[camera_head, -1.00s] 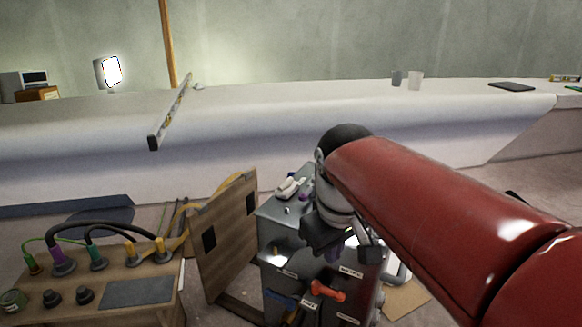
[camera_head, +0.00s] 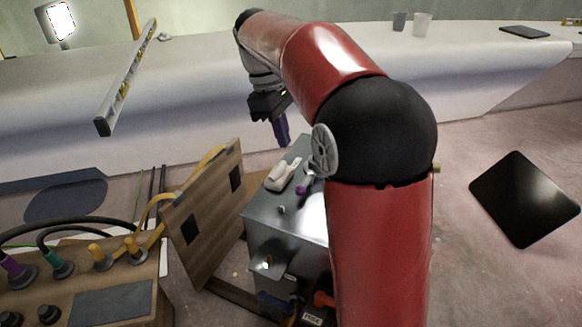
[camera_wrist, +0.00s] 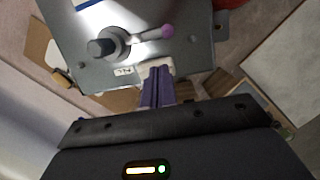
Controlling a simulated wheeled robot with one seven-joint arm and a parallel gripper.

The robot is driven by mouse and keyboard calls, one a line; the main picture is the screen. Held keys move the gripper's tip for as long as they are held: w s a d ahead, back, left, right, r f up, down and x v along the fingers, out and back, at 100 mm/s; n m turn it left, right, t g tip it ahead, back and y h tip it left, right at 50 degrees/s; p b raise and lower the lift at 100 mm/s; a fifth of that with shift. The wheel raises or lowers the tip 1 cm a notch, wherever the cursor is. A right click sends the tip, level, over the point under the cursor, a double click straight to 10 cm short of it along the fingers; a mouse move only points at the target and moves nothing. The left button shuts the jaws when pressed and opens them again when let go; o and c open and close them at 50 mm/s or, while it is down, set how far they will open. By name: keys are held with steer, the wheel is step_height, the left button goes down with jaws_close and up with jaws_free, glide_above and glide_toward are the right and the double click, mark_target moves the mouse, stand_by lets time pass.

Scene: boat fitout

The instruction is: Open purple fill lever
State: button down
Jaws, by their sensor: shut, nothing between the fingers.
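The purple fill lever (camera_head: 303,187) is on top of the grey metal box (camera_head: 262,215), partly behind my arm. In the wrist view the lever (camera_wrist: 150,34) has a grey round hub at the left and a purple knob at its right end. My gripper (camera_head: 283,143) is above the far side of the box, fingers pointing down, shut and empty. In the wrist view its purple fingertips (camera_wrist: 158,72) appear below the lever, apart from it and in front of a white piece (camera_wrist: 145,69) by a small label.
A white fitting (camera_head: 284,174) sits on the box beside the lever. Red (camera_head: 323,299) and blue (camera_head: 276,303) handles are on its front. A wooden panel (camera_head: 203,215) stands at the left, near a console with cables. A dark tile (camera_head: 524,198) lies on the floor at right.

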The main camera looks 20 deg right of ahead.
mark_target(307, 182)
steer(key=b+x, duration=0.2)
steer(key=x, duration=0.8)
